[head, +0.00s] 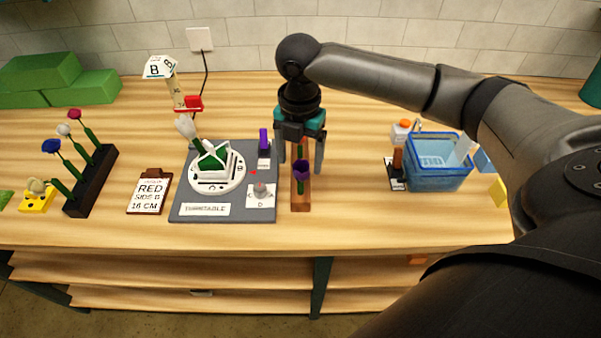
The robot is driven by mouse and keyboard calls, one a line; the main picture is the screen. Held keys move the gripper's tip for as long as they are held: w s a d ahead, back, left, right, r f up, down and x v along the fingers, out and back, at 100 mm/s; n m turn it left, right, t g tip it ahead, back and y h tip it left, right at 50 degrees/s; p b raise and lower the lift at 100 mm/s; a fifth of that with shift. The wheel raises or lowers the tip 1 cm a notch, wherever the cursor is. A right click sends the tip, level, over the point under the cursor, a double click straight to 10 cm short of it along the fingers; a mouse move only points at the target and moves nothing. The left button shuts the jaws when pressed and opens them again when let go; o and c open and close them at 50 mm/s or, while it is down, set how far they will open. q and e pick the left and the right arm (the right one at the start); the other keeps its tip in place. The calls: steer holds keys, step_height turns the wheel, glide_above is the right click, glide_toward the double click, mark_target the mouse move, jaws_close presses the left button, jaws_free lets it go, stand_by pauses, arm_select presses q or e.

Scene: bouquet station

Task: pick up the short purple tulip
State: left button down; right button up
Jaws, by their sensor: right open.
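My right gripper (299,166) points down over the holder from behind, with one finger on each side of the tulip's line. Its fingers are apart. I cannot tell whether they touch the stem. Whether other tulips stand in the holder is hidden by the gripper. My left gripper is out of view.
The grey turntable mat (184,196) carries a white round turntable (217,187) close by on the left. A black rack (92,182) of flowers and a card reading RED SIDE B 16 CM (149,193) are further left. A blue basket (438,176) stands right. The front table strip is clear.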

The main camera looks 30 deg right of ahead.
mark_target(300, 173)
steer(key=f, duration=0.4)
steer(key=shift+s+f, duration=0.25)
steer(key=shift+f, duration=0.15)
steer(key=c, duration=0.9)
steer(key=shift+r, duration=0.15)
steer(key=shift+c, duration=0.2)
